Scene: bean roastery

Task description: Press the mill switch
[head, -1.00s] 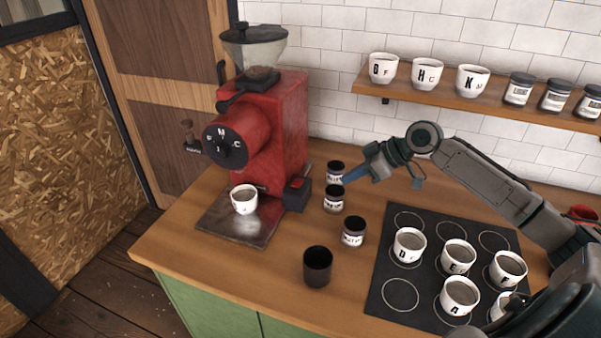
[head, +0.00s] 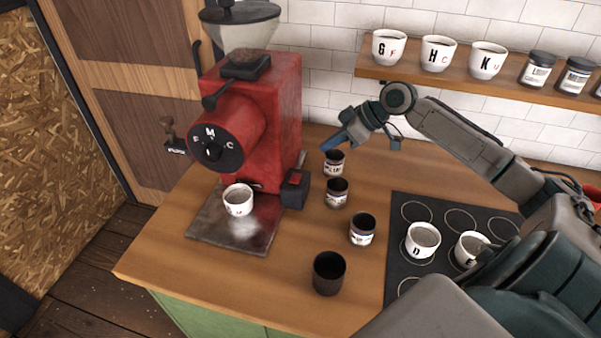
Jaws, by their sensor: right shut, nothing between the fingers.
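The red mill (head: 271,120) stands on the wooden counter, with a clear hopper on top and a dark lettered dial (head: 217,147) on its front. The mill switch (head: 295,186) is a dark box with a red top at the mill's lower right side. A white cup (head: 239,199) stands on the metal plate under the mill. My right gripper (head: 327,147) is shut and empty, its blue fingertips pointing left and down. It is above and to the right of the switch, apart from it, over a dark jar. My left gripper is out of view.
Several dark jars (head: 337,192) stand right of the switch, and a dark cup (head: 329,272) stands nearer the front. A black mat (head: 411,196) with lettered white cups lies at the right. A wall shelf (head: 378,72) holds cups and jars.

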